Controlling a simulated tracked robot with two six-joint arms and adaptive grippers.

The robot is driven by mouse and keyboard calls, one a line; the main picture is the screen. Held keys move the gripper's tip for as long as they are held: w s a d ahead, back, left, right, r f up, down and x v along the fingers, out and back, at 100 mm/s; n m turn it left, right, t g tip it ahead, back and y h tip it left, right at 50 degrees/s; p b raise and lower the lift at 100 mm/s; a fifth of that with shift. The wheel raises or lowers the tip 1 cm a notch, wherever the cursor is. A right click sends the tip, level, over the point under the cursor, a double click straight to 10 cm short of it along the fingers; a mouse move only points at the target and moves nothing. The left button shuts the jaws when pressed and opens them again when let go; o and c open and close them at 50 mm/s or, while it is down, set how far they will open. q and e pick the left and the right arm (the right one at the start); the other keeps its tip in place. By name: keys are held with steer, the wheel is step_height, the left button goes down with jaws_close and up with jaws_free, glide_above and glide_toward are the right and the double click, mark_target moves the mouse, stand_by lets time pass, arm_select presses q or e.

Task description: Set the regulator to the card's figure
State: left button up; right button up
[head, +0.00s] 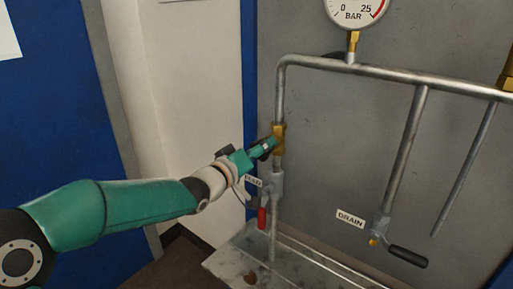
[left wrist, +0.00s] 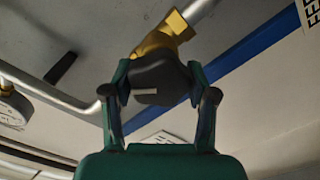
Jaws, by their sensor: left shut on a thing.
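The regulator's brass body (head: 278,132) sits on the vertical pipe at the left of the grey panel; it also shows in the left wrist view (left wrist: 158,42). Its black knob (left wrist: 160,80) has a pale line across its face. My left gripper (head: 268,147) is shut on the knob, with one finger on each side in the left wrist view (left wrist: 161,92). The round pressure gauge (head: 356,8), marked 0, 25 and BAR, is cut off at the top; I cannot read its needle. No figure on a card is readable. My right gripper is not in view.
A valve with a red handle (head: 262,219) hangs below the regulator. A valve with a black lever (head: 408,257) is at the DRAIN label (head: 350,218). A metal tray (head: 310,266) lies below the pipes.

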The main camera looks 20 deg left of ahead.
arm_select(q)
steer(key=shift+d+f, duration=0.15)
steer(key=shift+f, duration=0.45)
stand_by(0.3)
steer(key=o, duration=1.1)
steer(key=shift+o, duration=0.3)
steer(key=shift+r, duration=0.2)
steer(key=shift+r, duration=0.1)
steer(key=v, duration=1.2)
